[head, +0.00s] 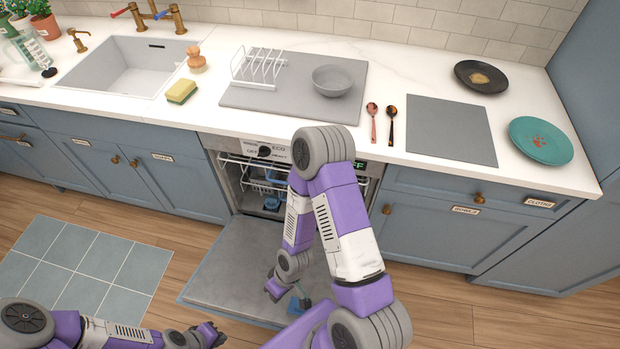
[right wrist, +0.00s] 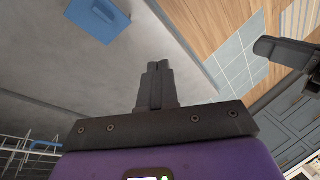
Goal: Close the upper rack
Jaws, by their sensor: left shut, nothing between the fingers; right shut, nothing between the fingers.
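The dishwasher stands open under the counter, its door (head: 235,265) folded down flat. The upper rack (head: 232,159), of white wire, shows in the upper part of the opening. My right arm hides its right part, so I cannot tell how far out it stands. White wire rack also shows at the lower left of the right wrist view (right wrist: 30,152); which rack is unclear. My right gripper (head: 275,291) is shut and empty above the lowered door; its closed fingers show in the right wrist view (right wrist: 157,88). My left gripper (head: 216,334) is shut and empty, left of the door's front edge.
Blue items (head: 272,203) show inside the dishwasher. A blue piece (right wrist: 97,18) is on the door's inner face. The counter (head: 200,115) above holds a drying mat (head: 245,98), a bowl (head: 332,80) and a sponge (head: 181,92). A tiled mat (head: 75,268) lies on the floor at left.

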